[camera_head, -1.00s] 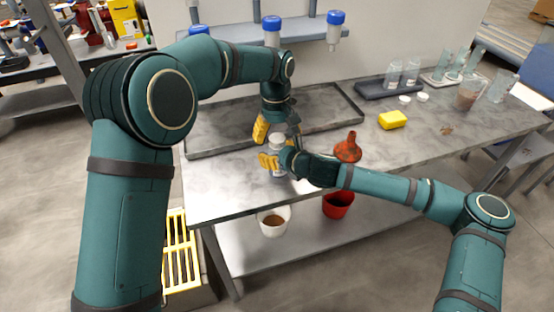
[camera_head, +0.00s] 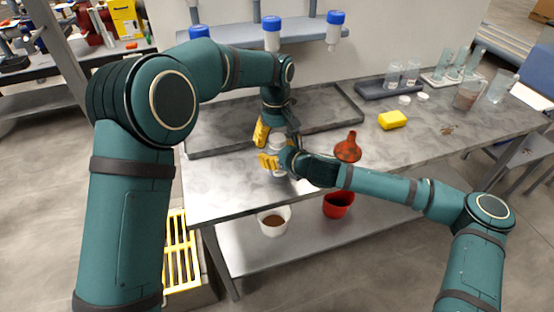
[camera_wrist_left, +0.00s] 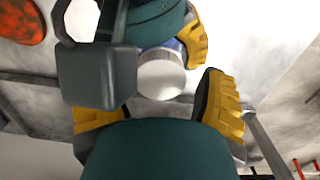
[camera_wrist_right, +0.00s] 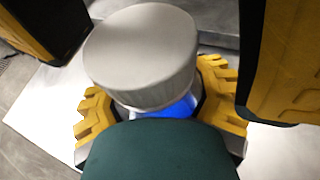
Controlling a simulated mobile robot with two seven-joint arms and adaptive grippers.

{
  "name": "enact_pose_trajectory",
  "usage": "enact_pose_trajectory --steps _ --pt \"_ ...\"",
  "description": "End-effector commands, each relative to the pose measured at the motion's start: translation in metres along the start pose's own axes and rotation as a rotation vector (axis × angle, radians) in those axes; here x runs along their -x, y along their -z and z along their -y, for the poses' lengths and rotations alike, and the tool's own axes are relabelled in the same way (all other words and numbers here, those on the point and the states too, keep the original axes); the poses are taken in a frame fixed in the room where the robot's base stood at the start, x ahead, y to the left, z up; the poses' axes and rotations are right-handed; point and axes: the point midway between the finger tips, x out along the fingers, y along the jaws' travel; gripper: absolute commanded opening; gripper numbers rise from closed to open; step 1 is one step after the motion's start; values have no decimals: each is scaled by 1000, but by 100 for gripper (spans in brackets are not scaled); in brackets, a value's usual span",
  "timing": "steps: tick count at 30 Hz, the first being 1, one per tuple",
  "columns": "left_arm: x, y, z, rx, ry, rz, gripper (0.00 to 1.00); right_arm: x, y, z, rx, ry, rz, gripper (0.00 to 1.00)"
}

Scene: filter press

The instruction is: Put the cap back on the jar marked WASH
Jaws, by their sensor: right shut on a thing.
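The jar (camera_head: 279,173) stands near the front of the bench with my right gripper (camera_head: 270,161) shut around its body. A pale grey-white cap (camera_wrist_right: 140,50) sits on top of it and also shows in the left wrist view (camera_wrist_left: 161,78). A blue band (camera_wrist_right: 172,108) shows just below the cap. The jar's lettering is hidden or too small to read. My left gripper (camera_wrist_left: 165,112) is open and empty, its fingers apart, just above and beside the capped jar. I cannot tell whether the cap is fully seated.
An orange-red funnel (camera_head: 348,148) stands close to the right of the jar. A shallow grey tray (camera_head: 330,118) lies behind. The bench's front edge is near.

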Motion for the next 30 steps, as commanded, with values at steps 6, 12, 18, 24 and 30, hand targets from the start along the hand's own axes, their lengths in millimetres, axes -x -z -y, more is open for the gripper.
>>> enact_pose_trajectory --steps 6,12,18,24,30 --pt "1 0 0 0 0 -1 73 0 0 0 0 0 -1 0" --pt "23 0 -1 -1 -2 -3 73 0 0 0 0 0 -1 0" --pt "43 0 0 -1 0 -1 73 0 0 0 0 0 -1 0" --pt "45 0 0 0 0 0 73 0 0 0 0 0 -1 0" --pt "45 0 0 0 0 0 100 0 0 0 0 0 -1 0"
